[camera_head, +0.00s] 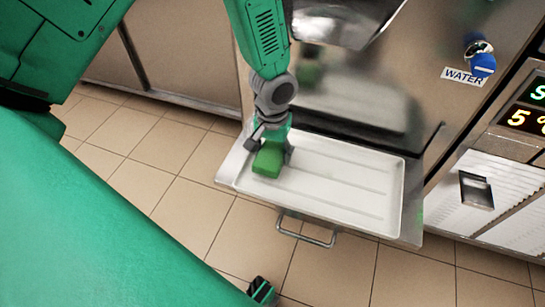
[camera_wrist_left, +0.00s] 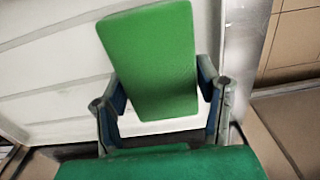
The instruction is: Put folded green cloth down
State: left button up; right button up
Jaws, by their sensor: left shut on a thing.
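The folded green cloth (camera_head: 268,161) is a small flat green block in the head view, at the left end of the white tray (camera_head: 345,205). My left gripper (camera_head: 270,145) is shut on the cloth, coming down from above. In the left wrist view the cloth (camera_wrist_left: 152,58) sits between the two fingers of my left gripper (camera_wrist_left: 165,105), with the white tray (camera_wrist_left: 50,65) behind it. I cannot tell whether the cloth touches the tray.
The tray lies on a metal shelf with a handle (camera_head: 306,232) at its front, against the steel machine. A blue-capped knob (camera_head: 482,64) sits by the WATER label (camera_head: 463,76). The tray's middle and right are clear. Tiled floor (camera_head: 180,165) is open to the left.

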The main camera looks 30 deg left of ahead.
aim_at(272, 149)
pick_arm(q)
notch_tip(272, 149, down, 2)
jog(key=shift+d+f+b, duration=0.1)
jog(key=shift+d+b, duration=0.05)
jog(key=shift+b, duration=0.15)
jog(key=shift+w+f+b, duration=0.2)
jog(key=shift+f+b, duration=0.05)
jog(key=shift+b, duration=0.05)
jog(key=shift+a, duration=0.4)
jog(key=o, duration=1.1)
jog(key=shift+a, duration=0.1)
jog(key=shift+d+r, duration=0.15)
jog(key=shift+d, duration=0.2)
notch_tip(272, 149, up, 11)
jog(key=p, duration=0.4)
jog(key=shift+a+p, duration=0.1)
jog(key=shift+p, duration=0.2)
jog(key=shift+r, duration=0.45)
jog(key=shift+a, duration=0.1)
